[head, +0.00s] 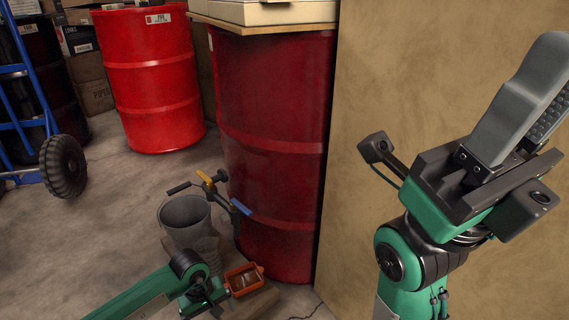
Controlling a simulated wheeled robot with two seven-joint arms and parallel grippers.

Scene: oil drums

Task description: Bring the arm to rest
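My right arm stands raised at the right of the head view. Its gripper (520,105) points up and to the right, close to the camera. One grey finger and a dark ribbed pad show. The gap between the fingers is not clear, and nothing is seen held. My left arm (135,297) comes in low from the bottom left. Its gripper end (205,298) is beside a small orange-red bin (243,280). Its fingers are too small and partly hidden to tell their state.
A dark red drum (272,140) with a board on top stands beside a tan wall (430,60). A bright red drum (152,80) is behind. A grey bucket (185,215) and a valved pipe stand near my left arm. A blue hand truck (28,110) is at left.

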